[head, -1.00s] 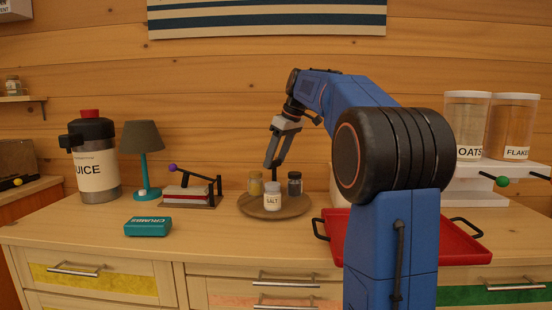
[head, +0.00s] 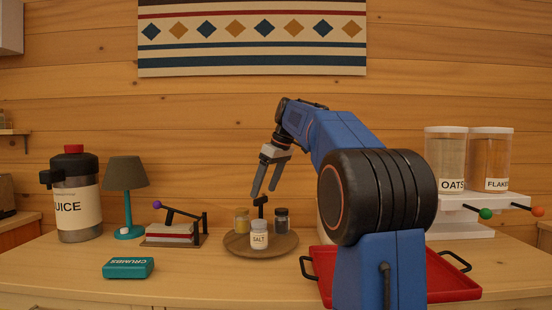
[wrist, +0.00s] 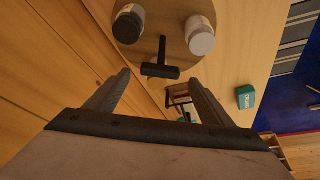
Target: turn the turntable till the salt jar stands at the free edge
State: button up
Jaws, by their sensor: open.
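The round wooden turntable (head: 232,244) stands on the counter in the head view. The salt jar (head: 259,240), white with a label, is at its front edge, facing the camera. A yellow jar (head: 242,224) stands back left and a dark jar (head: 282,220) back right. A dark T-shaped handle (head: 261,207) rises behind the salt jar; the handle also shows in the wrist view (wrist: 160,70). My gripper (head: 265,193) is open and empty, just above the handle and apart from it.
A red tray (head: 455,285) lies right of the turntable. A lever device (head: 172,234), a lamp (head: 126,180), a juice dispenser (head: 75,205) and a teal crumbs box (head: 128,268) are at left. Oats and flakes dispensers (head: 465,165) stand at right. The counter before the turntable is clear.

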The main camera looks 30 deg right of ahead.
jog(key=v, duration=1.4)
jog(key=shift+r, duration=0.2)
